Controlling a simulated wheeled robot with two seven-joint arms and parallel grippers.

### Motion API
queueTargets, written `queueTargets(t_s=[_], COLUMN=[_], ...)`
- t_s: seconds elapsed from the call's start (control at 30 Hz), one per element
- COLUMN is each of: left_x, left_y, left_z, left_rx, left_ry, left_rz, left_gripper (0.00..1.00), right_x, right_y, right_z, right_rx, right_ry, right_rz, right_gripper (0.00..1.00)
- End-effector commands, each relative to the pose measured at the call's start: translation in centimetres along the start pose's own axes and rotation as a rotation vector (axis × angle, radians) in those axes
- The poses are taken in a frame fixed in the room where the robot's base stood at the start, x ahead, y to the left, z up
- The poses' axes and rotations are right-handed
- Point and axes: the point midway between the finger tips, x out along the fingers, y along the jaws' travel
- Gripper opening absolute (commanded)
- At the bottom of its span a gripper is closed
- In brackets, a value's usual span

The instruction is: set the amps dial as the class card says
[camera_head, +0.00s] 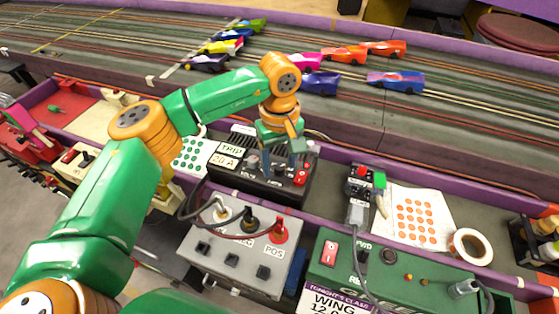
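A black power supply (228,176) stands on the bench in the middle, with a "TRIP 20 A" label (228,156) and a red switch (302,174) on its top face. My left gripper (281,154) points down over this face, left of the red switch. It covers the part where the dials would be, so I cannot see the amps dial or its setting. Whether the fingers touch a knob, or are open or shut, I cannot tell. The class card (338,303) at the bottom reads "TONIGHT'S CLASS WING 12.0"; its lower part is cut off. My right gripper is out of view.
A grey box (232,262) with leads and a red "POS" terminal sits in front of the supply. A green box (405,278) with a red switch is to its right. A white dotted sheet (415,218) and tape roll (470,246) lie right. Toy cars stand on the track behind.

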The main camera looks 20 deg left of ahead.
Motion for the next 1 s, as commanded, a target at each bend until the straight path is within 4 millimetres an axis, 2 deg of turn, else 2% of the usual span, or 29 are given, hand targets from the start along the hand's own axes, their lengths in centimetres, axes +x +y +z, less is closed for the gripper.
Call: queueTargets(t_s=[0.27,0.5,0.63,1.0], left_x=[-0.3,-5.2,-6.8,-7.1], left_y=[0.0,0.1,0.0,0.0], left_z=[0.0,0.0,0.0,0.0], left_rx=[0.000,0.000,0.000,0.000], left_ry=[0.001,0.002,0.000,0.000], left_rz=[0.001,0.003,0.001,-0.001], left_gripper=[0.61,0.61,0.61,0.61], right_x=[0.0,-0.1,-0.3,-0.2], right_y=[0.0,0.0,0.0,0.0], right_z=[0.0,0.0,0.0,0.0], right_rx=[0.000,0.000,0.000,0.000], right_ry=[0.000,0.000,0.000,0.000], right_rz=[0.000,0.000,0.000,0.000], right_gripper=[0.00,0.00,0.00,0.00])
